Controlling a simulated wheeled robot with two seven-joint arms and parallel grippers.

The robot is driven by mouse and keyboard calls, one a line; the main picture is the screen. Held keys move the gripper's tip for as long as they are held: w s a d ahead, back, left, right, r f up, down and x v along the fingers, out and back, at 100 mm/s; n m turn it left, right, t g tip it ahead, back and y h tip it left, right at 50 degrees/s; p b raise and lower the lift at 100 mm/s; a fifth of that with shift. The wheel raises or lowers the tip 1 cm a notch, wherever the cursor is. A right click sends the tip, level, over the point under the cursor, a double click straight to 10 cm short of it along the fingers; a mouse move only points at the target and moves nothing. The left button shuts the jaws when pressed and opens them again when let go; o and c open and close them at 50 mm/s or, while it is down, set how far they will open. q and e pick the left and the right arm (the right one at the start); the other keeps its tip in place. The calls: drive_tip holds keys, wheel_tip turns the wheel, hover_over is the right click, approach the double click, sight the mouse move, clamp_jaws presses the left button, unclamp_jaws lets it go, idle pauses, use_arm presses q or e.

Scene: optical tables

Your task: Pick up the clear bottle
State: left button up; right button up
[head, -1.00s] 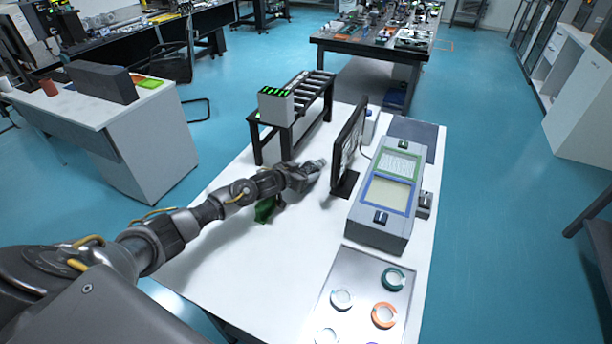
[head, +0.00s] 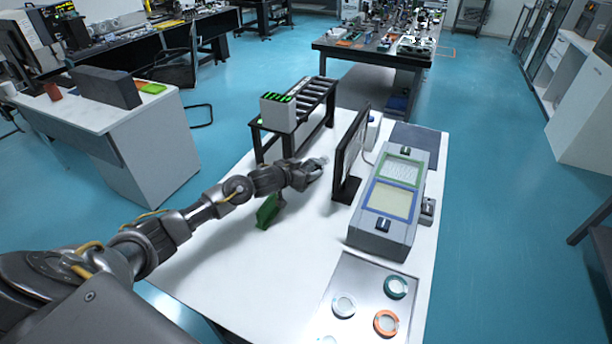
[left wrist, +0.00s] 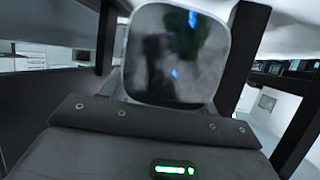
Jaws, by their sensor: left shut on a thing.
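My left gripper (head: 312,168) is above the white table, left of the black monitor. It is shut on the clear bottle (head: 321,161), of which only a small pale, glassy end shows past the fingers in the head view. In the left wrist view a rounded, see-through grey shape, likely the bottle (left wrist: 178,55), fills the middle, just beyond the gripper's dark body. Most of the bottle is hidden by the gripper in the head view. I cannot tell its exact height above the table. My right gripper is not in view.
The black monitor (head: 350,150) stands close right of the gripper. A roller stand (head: 312,103) with a grey box (head: 278,112) is behind it. A green block (head: 267,211) is under my arm. A grey device (head: 380,236) and a ring tray (head: 362,290) lie right. The front-left tabletop is clear.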

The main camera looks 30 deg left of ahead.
use_arm(q)
drive_tip(key=s+r, duration=0.1)
drive_tip(key=r, duration=0.1)
drive_tip(key=s+d+r, duration=0.1)
drive_tip(key=s+r, duration=0.1)
drive_tip(key=shift+d, duration=0.15)
drive_tip(key=s+d+r+b, duration=0.1)
drive_tip(key=s+d+r, duration=0.3)
drive_tip(key=s, duration=0.4)
drive_tip(key=shift+s+r, duration=0.3)
